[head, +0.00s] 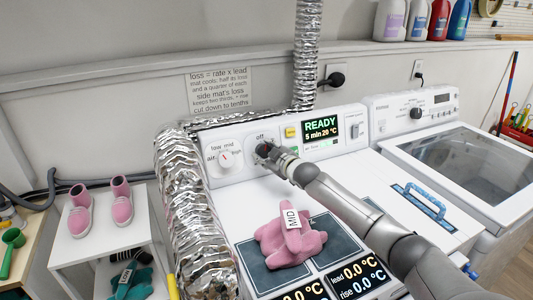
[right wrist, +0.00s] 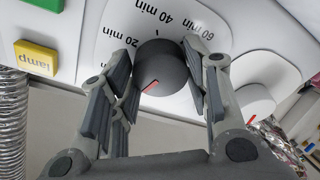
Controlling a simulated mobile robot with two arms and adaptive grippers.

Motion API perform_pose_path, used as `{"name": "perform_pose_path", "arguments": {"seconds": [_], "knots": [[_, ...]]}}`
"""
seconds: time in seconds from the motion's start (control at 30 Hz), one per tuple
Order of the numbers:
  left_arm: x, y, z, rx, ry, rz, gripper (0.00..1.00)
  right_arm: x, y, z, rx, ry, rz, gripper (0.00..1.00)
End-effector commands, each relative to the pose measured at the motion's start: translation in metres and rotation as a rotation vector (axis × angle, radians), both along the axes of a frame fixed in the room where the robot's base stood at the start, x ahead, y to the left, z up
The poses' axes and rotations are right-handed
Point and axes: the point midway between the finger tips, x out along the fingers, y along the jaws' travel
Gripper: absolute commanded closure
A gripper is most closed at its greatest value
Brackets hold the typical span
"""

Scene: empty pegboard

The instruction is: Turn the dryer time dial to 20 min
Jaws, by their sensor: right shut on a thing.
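The dryer time dial (right wrist: 163,62) is a dark grey knob with a red pointer line, on a white plate marked 20 min, 40 min and 60 min. In the right wrist view the pointer aims down and left, away from the 20 min mark (right wrist: 119,41). My right gripper (right wrist: 162,75) is shut on the dial, one finger on each side. In the head view my right gripper (head: 270,153) covers most of the dial, below the word "off". The dryer display (head: 321,129) reads READY, 5 min, 20 °C. My left gripper is not in view.
A second, white dial (head: 226,158) marked air, low, mid and high sits left of the time dial. A yellow lamp button (right wrist: 36,58) is close by. Pink clothing (head: 285,246) tagged MID lies on the dryer top. A silver duct (head: 190,205) runs along the dryer's left side.

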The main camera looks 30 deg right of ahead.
Motion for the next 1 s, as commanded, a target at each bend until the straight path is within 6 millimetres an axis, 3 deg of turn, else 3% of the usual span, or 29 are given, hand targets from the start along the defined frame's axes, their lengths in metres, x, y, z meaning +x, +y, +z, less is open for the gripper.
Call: {"name": "perform_pose_path", "arguments": {"seconds": [0.47, 1.0], "knots": [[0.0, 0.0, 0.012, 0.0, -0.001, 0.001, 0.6, 0.0, 0.003, -0.001, 0.436, -0.022, -0.14, 0.8], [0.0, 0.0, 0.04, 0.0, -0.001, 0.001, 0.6, 0.0, 0.004, 0.001, 0.923, -0.048, -0.3, 0.8]]}}
